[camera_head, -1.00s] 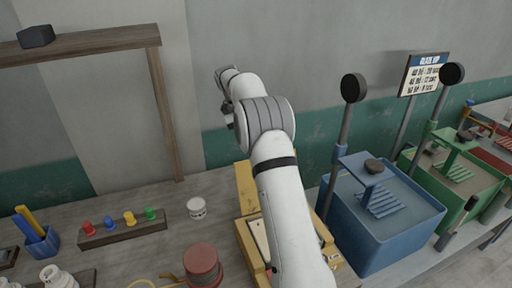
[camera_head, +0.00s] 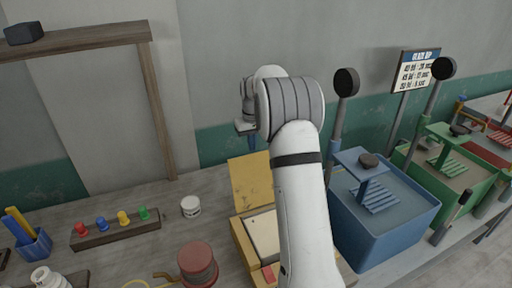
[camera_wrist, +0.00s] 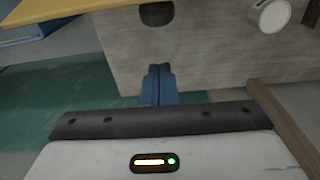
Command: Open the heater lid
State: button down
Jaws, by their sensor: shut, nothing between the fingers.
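The yellow heater (camera_head: 243,244) sits on the bench in the head view, with a pale plate in its top. My arm hides its right side. Its yellow lid (camera_head: 250,182) stands raised at the back of the box, its right part hidden by my arm. A yellow edge, likely the lid (camera_wrist: 60,9), shows at the top left of the wrist view. My gripper (camera_head: 252,146) is just above the lid's top edge in the picture, on the wall side. Its blue fingers (camera_wrist: 158,70) are shut and empty, apart from the yellow edge in the wrist view.
A white cup (camera_head: 190,207) stands left of the heater and a red round pot (camera_head: 198,262) in front of it. A blue tank (camera_head: 383,220) is close on the right. A wooden post (camera_head: 160,110) rises at the back left.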

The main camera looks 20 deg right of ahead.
jog(key=s+p, duration=0.1)
jog(key=s, duration=0.2)
jog(key=shift+s+p, duration=0.3)
jog(key=shift+s, duration=0.1)
jog(key=shift+f+b, duration=0.15)
jog(key=shift+b, duration=0.2)
